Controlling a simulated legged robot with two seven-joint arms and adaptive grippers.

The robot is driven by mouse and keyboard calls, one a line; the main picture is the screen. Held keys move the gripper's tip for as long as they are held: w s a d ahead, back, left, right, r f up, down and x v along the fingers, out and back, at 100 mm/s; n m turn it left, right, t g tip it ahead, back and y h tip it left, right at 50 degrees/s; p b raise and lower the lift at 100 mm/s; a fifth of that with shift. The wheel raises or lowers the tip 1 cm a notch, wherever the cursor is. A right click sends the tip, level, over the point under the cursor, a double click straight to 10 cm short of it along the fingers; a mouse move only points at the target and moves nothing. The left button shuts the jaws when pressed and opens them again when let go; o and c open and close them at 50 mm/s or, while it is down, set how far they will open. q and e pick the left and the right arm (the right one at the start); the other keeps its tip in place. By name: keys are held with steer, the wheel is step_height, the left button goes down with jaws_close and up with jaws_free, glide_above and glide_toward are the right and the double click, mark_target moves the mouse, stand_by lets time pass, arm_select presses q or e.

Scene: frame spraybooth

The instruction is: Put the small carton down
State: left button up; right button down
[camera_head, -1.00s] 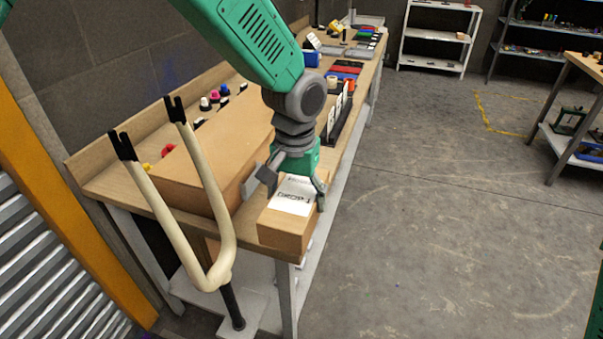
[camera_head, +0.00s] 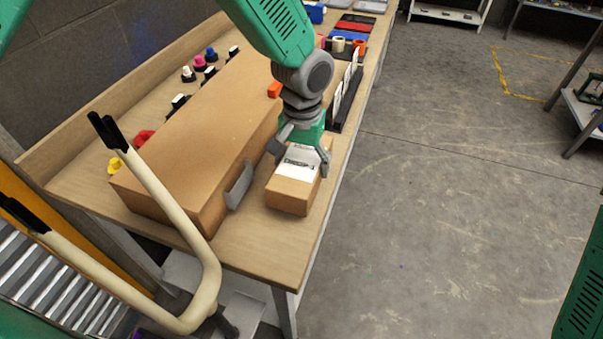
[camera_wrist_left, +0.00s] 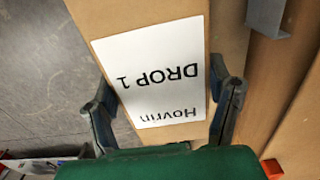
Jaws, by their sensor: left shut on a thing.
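The small carton (camera_head: 289,193) is a brown box with a white label on top. My left gripper (camera_head: 300,158) is shut on it from above, one finger on each side. The carton is over the wooden workbench (camera_head: 262,246), near its right edge and beside a large carton (camera_head: 196,150). I cannot tell whether its underside touches the bench. In the left wrist view the small carton (camera_wrist_left: 226,30) lies between the gripper fingers (camera_wrist_left: 163,115), and its label reads "Hovrin DROP 1" upside down. My right gripper is not in view.
A grey bracket (camera_head: 239,186) stands out from the large carton close to the small one. A black rack with white cards (camera_head: 346,98) is behind the gripper. A cream tubular handle (camera_head: 180,215) rises at the bench's near end. Bare bench top lies in front of the small carton.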

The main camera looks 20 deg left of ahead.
mark_target(301, 160)
arm_select(q)
steer(key=shift+d+f, duration=0.1)
steer(key=shift+f, duration=0.55)
steer(key=shift+s+a+f, duration=0.1)
steer(key=shift+a+f, duration=0.05)
steer(key=shift+f, duration=0.45)
steer(key=shift+a+f, duration=0.1)
steer(key=shift+f, duration=0.45)
steer(key=shift+a+f, duration=0.15)
steer(key=o, duration=1.6)
steer(key=shift+d, duration=0.25)
steer(key=shift+r, duration=0.35)
step_height(301, 160, up, 11)
steer(key=shift+r, duration=0.15)
